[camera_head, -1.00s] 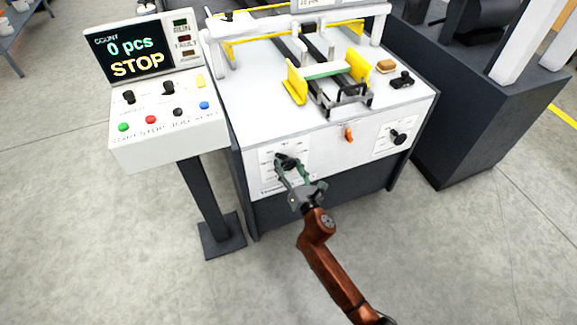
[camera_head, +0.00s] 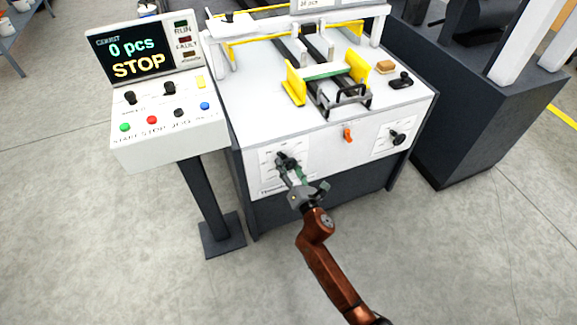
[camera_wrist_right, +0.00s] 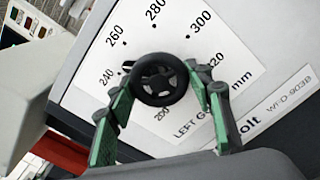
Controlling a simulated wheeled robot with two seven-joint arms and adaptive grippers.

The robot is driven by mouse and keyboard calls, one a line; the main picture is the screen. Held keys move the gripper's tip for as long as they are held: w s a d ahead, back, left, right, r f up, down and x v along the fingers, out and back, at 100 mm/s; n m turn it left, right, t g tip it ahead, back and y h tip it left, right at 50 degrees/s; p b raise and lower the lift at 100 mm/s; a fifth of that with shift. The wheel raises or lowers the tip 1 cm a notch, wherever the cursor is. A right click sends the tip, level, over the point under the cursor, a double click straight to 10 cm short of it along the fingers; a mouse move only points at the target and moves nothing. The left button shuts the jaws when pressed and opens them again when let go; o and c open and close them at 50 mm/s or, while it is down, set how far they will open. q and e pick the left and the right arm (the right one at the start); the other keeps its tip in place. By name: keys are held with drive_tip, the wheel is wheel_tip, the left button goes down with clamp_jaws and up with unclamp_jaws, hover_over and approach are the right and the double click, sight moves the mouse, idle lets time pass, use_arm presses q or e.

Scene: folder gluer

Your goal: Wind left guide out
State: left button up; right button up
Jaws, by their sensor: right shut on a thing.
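The left guide handwheel (camera_wrist_right: 159,79) is a black wheel on a white dial plate (camera_wrist_right: 215,62) marked in mm, with 240, 260, 280 and 300 readable and "LEFT G..." partly hidden. My right gripper (camera_wrist_right: 160,88) has its two green-padded fingers on either side of the wheel and is shut on it. In the head view my right gripper (camera_head: 291,172) reaches the same dark handwheel (camera_head: 285,160) on the machine's front panel. The yellow guides (camera_head: 295,84) stand on the machine top. My left gripper is not in view.
A second black handwheel (camera_head: 397,137) and an orange knob (camera_head: 348,135) are on the front panel to the right. The control console (camera_head: 165,148) at left shows 0 pcs and STOP. The floor in front is clear.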

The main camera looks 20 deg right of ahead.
drive_tip(key=shift+r+m, duration=0.1)
drive_tip(key=shift+m, duration=0.4)
drive_tip(key=m+p, duration=0.1)
drive_tip(key=m, duration=0.4)
drive_tip(key=shift+a+r+p, duration=0.1)
drive_tip(key=shift+p, duration=0.2)
drive_tip(key=m+p, duration=0.1)
drive_tip(key=m, duration=0.3)
drive_tip(key=m+p, duration=0.3)
drive_tip(key=m, duration=0.3)
drive_tip(key=shift+r, duration=0.15)
drive_tip(key=m+p, duration=0.3)
drive_tip(key=m, duration=0.2)
drive_tip(key=shift+m, duration=0.6)
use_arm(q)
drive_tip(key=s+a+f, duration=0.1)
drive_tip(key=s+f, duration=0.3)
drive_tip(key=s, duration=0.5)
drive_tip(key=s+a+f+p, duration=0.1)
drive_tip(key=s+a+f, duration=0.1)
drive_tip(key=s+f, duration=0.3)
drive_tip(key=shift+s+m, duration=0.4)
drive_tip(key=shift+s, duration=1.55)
use_arm(e)
drive_tip(key=shift+m, duration=0.9)
drive_tip(key=shift+f, duration=0.2)
